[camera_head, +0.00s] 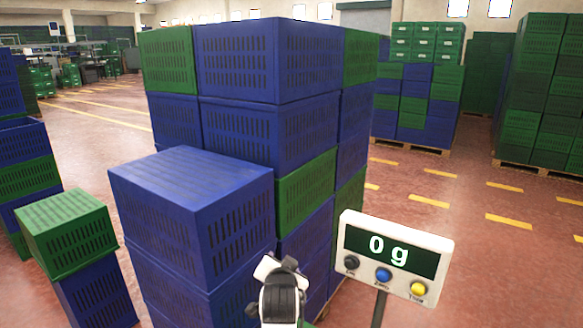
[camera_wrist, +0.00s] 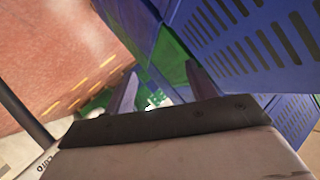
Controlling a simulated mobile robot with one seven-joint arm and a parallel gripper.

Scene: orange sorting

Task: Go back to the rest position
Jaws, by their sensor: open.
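My gripper (camera_wrist: 160,92) shows in the wrist view with its two fingers apart and nothing between them. Blue crate walls (camera_wrist: 245,45) fill the right of that view, close beside the fingers; I cannot tell if they touch. In the head view, a white and black part of my arm shows at the bottom centre, in front of the crate stack, and the fingers are not clear there. No orange is visible in either view.
A tall stack of blue crates (camera_head: 265,60) and green crates (camera_head: 305,190) stands ahead, with a lower blue stack (camera_head: 190,205) in front. A scale display (camera_head: 395,255) reading 0 g stands at right. Green crates (camera_head: 65,235) stand at left. Open floor (camera_head: 500,270) lies right.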

